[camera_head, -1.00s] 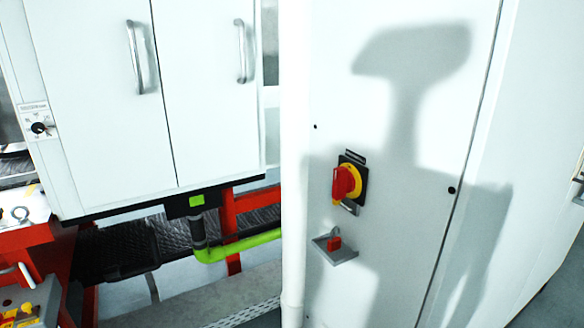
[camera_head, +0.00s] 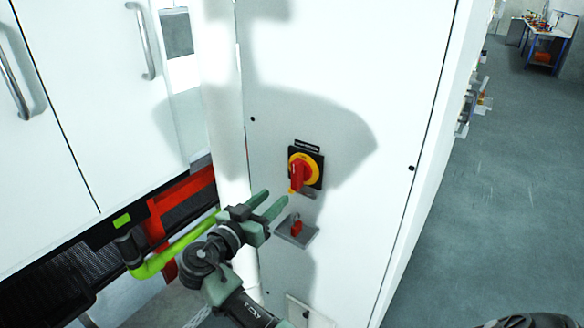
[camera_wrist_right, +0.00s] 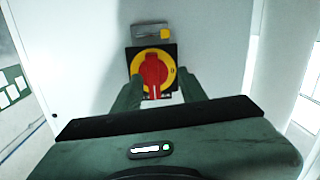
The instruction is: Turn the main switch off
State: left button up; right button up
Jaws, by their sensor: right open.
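The main switch (camera_head: 301,173) is a red rotary handle on a yellow ring and black square plate, on a white cabinet front. Its handle stands roughly upright. My right gripper (camera_head: 277,197) is open and empty, just left of and below the switch in the head view, its fingers pointing toward the panel. In the right wrist view, the switch (camera_wrist_right: 152,73) shows between and beyond the two fingers of the gripper (camera_wrist_right: 159,90). The fingers appear apart from the handle; exact depth is hard to tell. My left gripper is out of view.
A small grey bracket with a red padlock-like piece (camera_head: 297,228) sticks out below the switch. A white vertical pipe (camera_head: 222,100) stands left of the panel. A green pipe (camera_head: 180,248) and red frame lie lower left. Open grey floor (camera_head: 490,190) is at the right.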

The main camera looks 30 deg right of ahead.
aim_at(294, 174)
jog(key=shift+m+g+h, duration=0.4)
jog(key=shift+m+g, duration=0.1)
jog(key=shift+m, duration=0.4)
jog(key=d+r+p, duration=0.1)
jog(key=d, duration=0.1)
jog(key=w+d+r+p, duration=0.1)
jog(key=d, duration=0.1)
jog(key=d+r+p, duration=0.1)
jog(key=d, duration=0.1)
jog(key=shift+w+d+r, duration=0.2)
jog(key=shift+w+r, duration=0.1)
jog(key=shift+r, duration=0.05)
jog(key=shift+w+d+f+p, duration=0.15)
jog(key=shift+w+d+p, duration=0.15)
jog(key=shift+d, duration=0.1)
grip_shut()
